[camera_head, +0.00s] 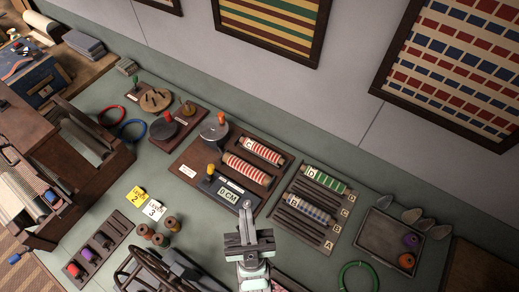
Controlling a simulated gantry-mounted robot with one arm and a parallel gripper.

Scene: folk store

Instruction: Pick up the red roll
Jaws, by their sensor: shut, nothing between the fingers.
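Two red-and-white patterned rolls lie on the brown measuring board (186,157) near the middle of the camera_head view. The upper red roll (264,152) has a label with a "C" at its left end. The lower red roll (246,168) lies just above a display (233,192) reading "0 CM". My gripper (247,205) is shut and empty. In the picture it is below both rolls and right of the display, apart from the rolls. Its height above the table cannot be told.
Right of the board, a rack (331,246) holds a green roll (324,178) and a blue-grey checked roll (312,209). A grey tray (375,248) with small spools is farther right. Wooden spools (160,240) and a dark wheel-like frame (140,268) stand lower left. A wooden loom (60,175) is at left.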

